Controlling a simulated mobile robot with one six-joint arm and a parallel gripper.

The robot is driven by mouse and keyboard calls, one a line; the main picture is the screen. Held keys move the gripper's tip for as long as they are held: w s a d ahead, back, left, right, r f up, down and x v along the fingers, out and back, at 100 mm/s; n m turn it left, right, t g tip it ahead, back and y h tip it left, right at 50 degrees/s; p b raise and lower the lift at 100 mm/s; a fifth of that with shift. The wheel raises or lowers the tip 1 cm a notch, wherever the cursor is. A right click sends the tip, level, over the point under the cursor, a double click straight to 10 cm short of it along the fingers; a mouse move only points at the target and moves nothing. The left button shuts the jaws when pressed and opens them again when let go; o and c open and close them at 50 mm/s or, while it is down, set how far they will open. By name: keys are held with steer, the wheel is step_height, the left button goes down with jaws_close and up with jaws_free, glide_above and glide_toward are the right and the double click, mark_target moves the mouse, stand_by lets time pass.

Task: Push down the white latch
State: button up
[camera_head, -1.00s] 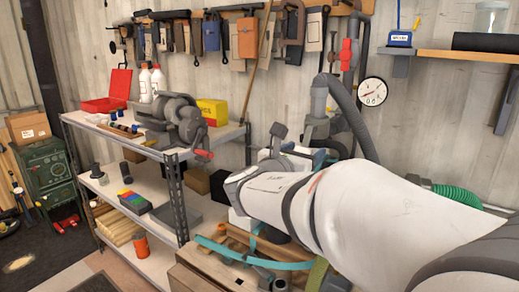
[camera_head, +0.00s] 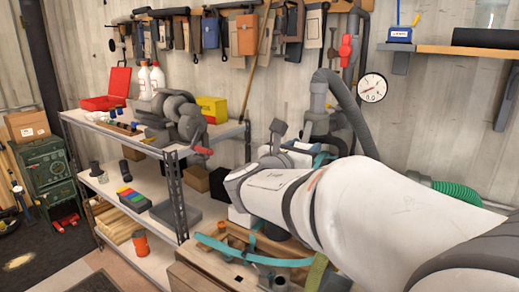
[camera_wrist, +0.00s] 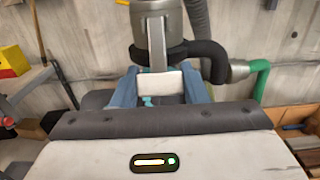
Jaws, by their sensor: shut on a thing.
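In the wrist view a small white latch (camera_wrist: 160,82) sits in front of me, below a grey cylindrical fitting with a black ring. The blue fingers of my gripper (camera_wrist: 160,88) stand at either side of this white piece and are shut on it. The housing of my gripper hides everything lower down. In the head view my white arm covers most of the gripper and the latch cannot be made out.
A grey hose (camera_head: 352,120) rises at the wall behind my arm, near a pressure gauge (camera_head: 372,88). A shelf rack (camera_head: 182,154) with a vise (camera_head: 178,115) stands at left. A wooden crate (camera_head: 205,268) with a teal strap is below my arm.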

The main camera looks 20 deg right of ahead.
steer(key=b, duration=0.3)
steer(key=t+h+b, duration=0.1)
steer(key=b, duration=0.2)
steer(key=shift+w+d+f+h, duration=0.3)
steer(key=shift+d+f, duration=0.05)
steer(key=shift+r, duration=0.15)
steer(key=o, duration=1)
steer(key=shift+b+v, duration=0.75)
steer(key=shift+v, duration=3.15)
